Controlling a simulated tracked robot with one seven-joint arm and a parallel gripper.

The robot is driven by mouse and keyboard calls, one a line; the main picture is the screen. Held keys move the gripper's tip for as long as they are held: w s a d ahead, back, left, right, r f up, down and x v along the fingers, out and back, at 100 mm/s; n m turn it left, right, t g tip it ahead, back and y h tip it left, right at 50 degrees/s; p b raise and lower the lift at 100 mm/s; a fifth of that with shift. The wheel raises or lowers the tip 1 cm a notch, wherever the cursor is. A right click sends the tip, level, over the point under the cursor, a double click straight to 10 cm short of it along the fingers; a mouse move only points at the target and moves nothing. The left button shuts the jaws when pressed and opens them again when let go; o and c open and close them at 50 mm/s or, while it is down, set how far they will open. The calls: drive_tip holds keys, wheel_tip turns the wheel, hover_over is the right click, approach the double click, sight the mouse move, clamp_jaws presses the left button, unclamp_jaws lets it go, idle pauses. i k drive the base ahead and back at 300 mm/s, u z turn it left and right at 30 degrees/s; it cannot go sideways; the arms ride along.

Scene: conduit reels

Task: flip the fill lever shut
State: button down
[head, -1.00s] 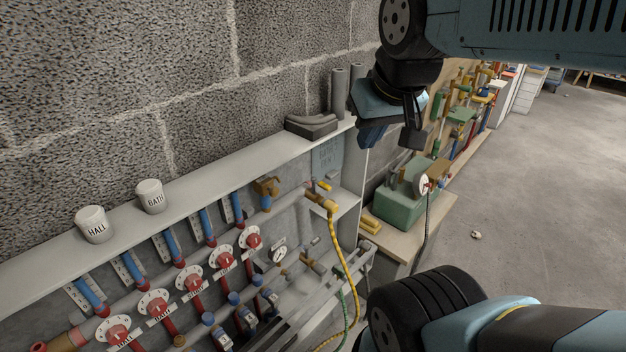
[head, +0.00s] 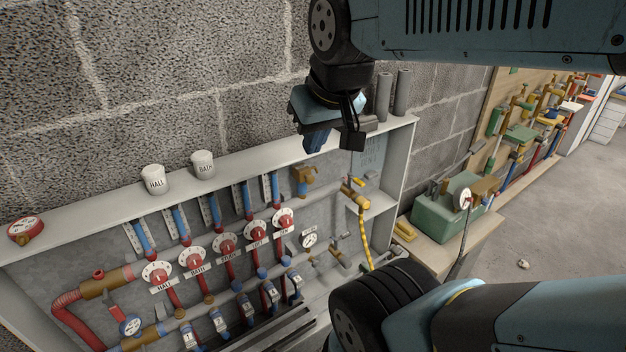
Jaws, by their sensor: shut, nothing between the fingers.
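A brass valve (head: 354,196) with a small yellow lever (head: 357,183) sits at the right end of the open wall cabinet. A yellow hose (head: 364,238) hangs from this valve. A smaller brass fitting is below it, near the round gauge (head: 310,239). No label names the fill lever; the yellow one is the clearest lever here. My gripper (head: 315,143) points down with blue fingers shut and empty. In the picture it is above and left of the yellow lever, apart from it; its depth from the cabinet is hard to judge.
Red dial valves (head: 226,243) fill the cabinet. A green pump box (head: 440,216) stands on the bench at right.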

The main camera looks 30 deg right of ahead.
sight(358, 182)
drive_tip(key=u, duration=0.7)
drive_tip(key=k, duration=1.4)
drive_tip(key=z, duration=1.55)
drive_tip(key=i, duration=1)
